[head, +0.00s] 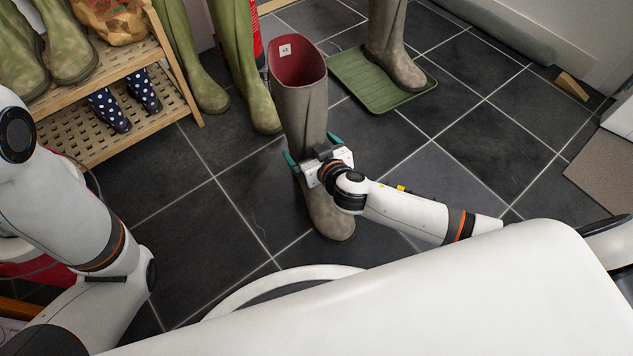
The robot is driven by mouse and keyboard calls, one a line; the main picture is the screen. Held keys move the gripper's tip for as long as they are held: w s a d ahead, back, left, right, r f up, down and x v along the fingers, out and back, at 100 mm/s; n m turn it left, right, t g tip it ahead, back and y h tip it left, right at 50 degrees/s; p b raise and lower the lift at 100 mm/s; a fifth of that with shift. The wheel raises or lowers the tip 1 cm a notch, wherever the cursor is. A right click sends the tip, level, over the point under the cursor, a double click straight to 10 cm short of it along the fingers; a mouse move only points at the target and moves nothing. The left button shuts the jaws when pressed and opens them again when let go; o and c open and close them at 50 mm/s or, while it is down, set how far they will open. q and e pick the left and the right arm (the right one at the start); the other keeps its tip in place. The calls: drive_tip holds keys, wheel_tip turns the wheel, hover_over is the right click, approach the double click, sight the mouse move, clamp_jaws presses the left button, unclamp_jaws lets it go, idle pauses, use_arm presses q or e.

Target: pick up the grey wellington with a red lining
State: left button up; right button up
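The grey wellington with a red lining (301,105) stands upright on the dark tiles near the middle of the head view. Its red inside shows at the open top, with a small white label on it. My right gripper (313,150) is at the lower shaft, just above the foot, with one teal fingertip at each side of the boot. Whether the fingers press on the boot or stand slightly apart from it cannot be told. A second grey-brown wellington (388,45) stands on a green tray (361,94) further back; its lining is out of view. My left gripper is out of frame.
Green wellingtons (243,60) stand behind the grey boot, close to its left. A slatted wooden rack (150,110) at the left holds green boots, spotted boots and a patterned bag. A wooden wedge (572,86) and mat (606,168) lie right. Tiles between are clear.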

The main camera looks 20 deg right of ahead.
drive_tip(key=c, duration=1.7)
drive_tip(key=shift+r, duration=0.15)
drive_tip(key=c, duration=0.3)
